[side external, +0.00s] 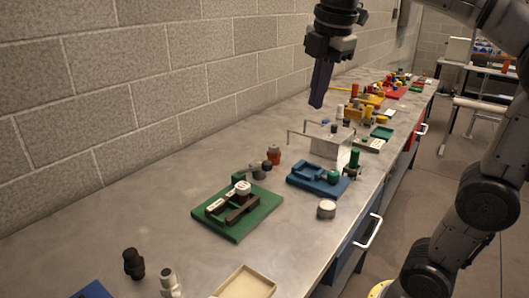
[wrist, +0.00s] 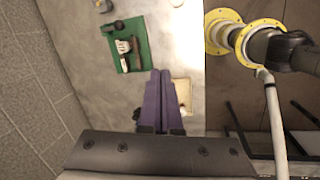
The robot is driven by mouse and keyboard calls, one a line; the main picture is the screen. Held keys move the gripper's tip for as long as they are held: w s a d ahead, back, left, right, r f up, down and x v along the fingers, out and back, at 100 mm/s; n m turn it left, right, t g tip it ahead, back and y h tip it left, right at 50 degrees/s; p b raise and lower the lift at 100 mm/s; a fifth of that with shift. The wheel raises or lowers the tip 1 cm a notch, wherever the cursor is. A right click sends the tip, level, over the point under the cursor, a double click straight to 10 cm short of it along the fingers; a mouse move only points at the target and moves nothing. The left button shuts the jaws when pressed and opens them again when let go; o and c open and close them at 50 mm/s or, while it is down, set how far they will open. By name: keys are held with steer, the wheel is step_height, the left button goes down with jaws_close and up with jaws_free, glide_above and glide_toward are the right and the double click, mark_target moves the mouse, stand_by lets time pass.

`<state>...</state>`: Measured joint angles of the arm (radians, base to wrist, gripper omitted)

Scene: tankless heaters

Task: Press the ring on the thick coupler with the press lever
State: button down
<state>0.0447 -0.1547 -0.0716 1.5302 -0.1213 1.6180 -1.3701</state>
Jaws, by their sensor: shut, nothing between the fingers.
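My gripper (side external: 317,103) hangs high above the metal bench, its long purple fingers together and empty, pointing down. The closed fingers also show in the wrist view (wrist: 160,75). A green board (side external: 222,231) on the bench carries a dark brown frame (side external: 241,209) and a pale, ring-like piece (side external: 242,188); this may be the press with its lever. The green board also shows in the wrist view (wrist: 134,27), beyond the fingertips. A black fitting (side external: 134,263) and a grey-white fitting (side external: 170,284) stand at the near left. I cannot tell which piece is the thick coupler or the ring.
A blue board (side external: 318,181), a silver box with bent rods (side external: 331,146) and a short grey cylinder (side external: 326,210) stand right of the green board. A cream tray (side external: 246,283) lies at the front. Block wall (side external: 120,85) runs behind. Bare bench lies left of the green board.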

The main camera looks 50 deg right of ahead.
steer(key=w+d+n+g, duration=0.2)
steer(key=w+d+n, duration=0.1)
steer(key=w, duration=0.8)
steer(key=g, duration=0.2)
glide_above(267, 161)
steer(key=w+a, duration=0.2)
steer(key=a, duration=0.1)
step_height(267, 161, down, 9)
steer(key=shift+r, duration=0.2)
steer(key=shift+d, duration=0.1)
steer(key=f, duration=0.4)
steer(key=s+d+f, duration=0.1)
steer(key=f, duration=0.4)
steer(key=d+f, duration=0.1)
steer(key=f, duration=0.3)
steer(key=shift+s+d+f, duration=0.15)
steer(key=shift+s+f, duration=0.05)
steer(key=shift+f, duration=0.2)
